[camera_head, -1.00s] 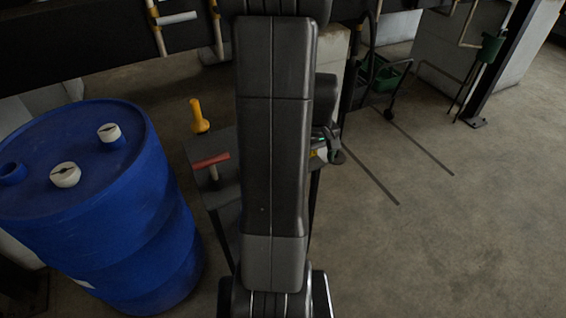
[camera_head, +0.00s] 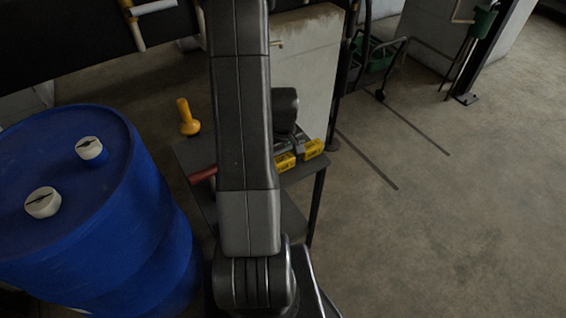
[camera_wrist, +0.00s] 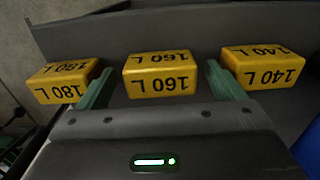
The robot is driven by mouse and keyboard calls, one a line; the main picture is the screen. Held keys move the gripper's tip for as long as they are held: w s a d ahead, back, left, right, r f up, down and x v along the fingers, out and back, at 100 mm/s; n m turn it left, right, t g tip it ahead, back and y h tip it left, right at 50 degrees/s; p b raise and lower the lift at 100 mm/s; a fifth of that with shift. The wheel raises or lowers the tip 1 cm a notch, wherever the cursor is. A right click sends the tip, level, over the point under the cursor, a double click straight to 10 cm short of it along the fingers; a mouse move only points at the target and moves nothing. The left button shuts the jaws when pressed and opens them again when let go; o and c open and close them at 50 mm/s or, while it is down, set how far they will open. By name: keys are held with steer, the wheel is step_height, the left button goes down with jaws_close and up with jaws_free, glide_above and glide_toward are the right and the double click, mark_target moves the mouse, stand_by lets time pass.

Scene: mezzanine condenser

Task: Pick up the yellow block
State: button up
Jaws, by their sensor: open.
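Three yellow blocks stand in a row in the wrist view: one marked 180 L (camera_wrist: 64,82) at left, one marked 160 L (camera_wrist: 160,74) in the middle, one marked 140 L (camera_wrist: 264,67) at right. My gripper (camera_wrist: 160,86) is open and empty. Its green fingers lie either side of the 160 L block, near the gaps to its neighbours; I cannot tell how far they reach along it. In the head view two yellow blocks show beside my arm, a nearer one (camera_head: 285,162) and a farther one (camera_head: 311,149). My arm hides the rest.
The blocks sit on a small dark table (camera_head: 300,172). A yellow knobbed object (camera_head: 187,118) and a red bar (camera_head: 203,174) are at its left. A blue drum (camera_head: 75,215) stands left of it. A pale concrete block (camera_head: 305,60) is behind.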

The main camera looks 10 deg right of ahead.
steer(key=shift+f, duration=0.5)
steer(key=c, duration=1.1)
steer(key=shift+r, duration=0.15)
